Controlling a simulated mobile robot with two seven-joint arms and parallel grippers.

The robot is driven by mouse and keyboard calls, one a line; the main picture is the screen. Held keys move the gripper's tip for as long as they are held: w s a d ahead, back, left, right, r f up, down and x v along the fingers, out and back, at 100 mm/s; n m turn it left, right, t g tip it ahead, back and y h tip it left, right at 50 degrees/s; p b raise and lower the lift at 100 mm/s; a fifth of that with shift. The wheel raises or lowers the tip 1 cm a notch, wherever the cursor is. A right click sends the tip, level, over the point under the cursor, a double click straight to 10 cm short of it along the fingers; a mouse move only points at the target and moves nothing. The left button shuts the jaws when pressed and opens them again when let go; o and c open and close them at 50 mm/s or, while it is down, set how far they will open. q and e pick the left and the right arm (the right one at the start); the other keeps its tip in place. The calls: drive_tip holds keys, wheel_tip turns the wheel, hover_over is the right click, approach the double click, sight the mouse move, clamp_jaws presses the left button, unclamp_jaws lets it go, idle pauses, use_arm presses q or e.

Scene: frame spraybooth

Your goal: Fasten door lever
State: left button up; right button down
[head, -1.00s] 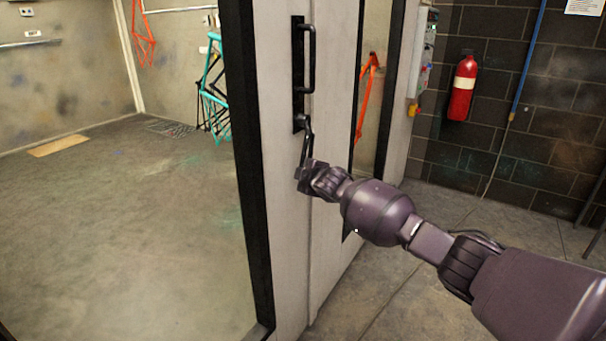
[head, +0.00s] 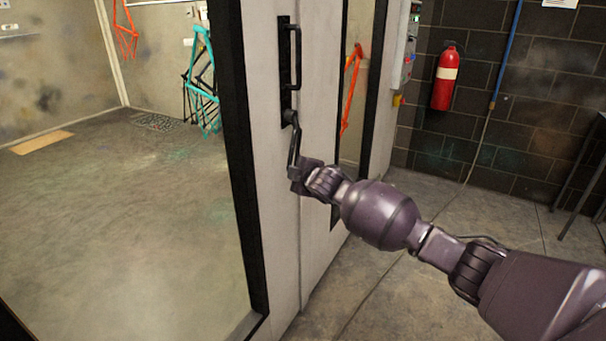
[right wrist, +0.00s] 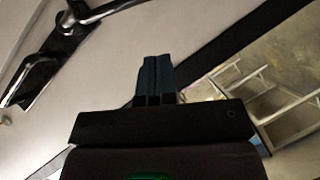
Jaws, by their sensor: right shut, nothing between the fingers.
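The door lever (head: 295,143) is a dark metal bar on the pale door (head: 275,215). It hangs almost straight down from its pivot below the dark pull handle (head: 297,58). My right gripper (head: 298,176) is at the lever's lower end in the head view. In the right wrist view its fingers (right wrist: 156,78) are closed together with nothing between them. The lever (right wrist: 110,10) runs along the top left there, apart from the fingertips. The head view does not show clearly whether gripper and lever touch. My left gripper is not in view.
A large booth window (head: 130,200) fills the left, with a turquoise frame (head: 203,85) behind it. A control box (head: 407,45) and a red fire extinguisher (head: 445,78) are at the right.

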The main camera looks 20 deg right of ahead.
drive_tip(key=shift+v, duration=2.1)
drive_tip(key=shift+f, duration=0.15)
drive_tip(key=s+a+r+m+t+y, duration=0.1)
drive_tip(key=a+r+y, duration=0.1)
drive_tip(key=a+r, duration=0.15)
drive_tip(key=s+a+f+m, duration=0.2)
drive_tip(key=s+f+m, duration=0.15)
drive_tip(key=s, duration=0.25)
drive_tip(key=s+d+f+m+g+h, duration=0.1)
drive_tip(key=s+d+f+m, duration=0.1)
drive_tip(key=s+f, duration=0.6)
drive_tip(key=s+d+f+m+g+h, duration=0.1)
drive_tip(key=s+f+m, duration=0.3)
drive_tip(key=s+f, duration=0.5)
drive_tip(key=s+d+f+m+g+h, duration=0.2)
drive_tip(key=s+f, duration=0.7)
drive_tip(key=s, duration=0.8)
drive_tip(key=shift+s+d+m, duration=0.3)
drive_tip(key=shift+d+m, duration=0.05)
drive_tip(key=shift+m, duration=0.1)
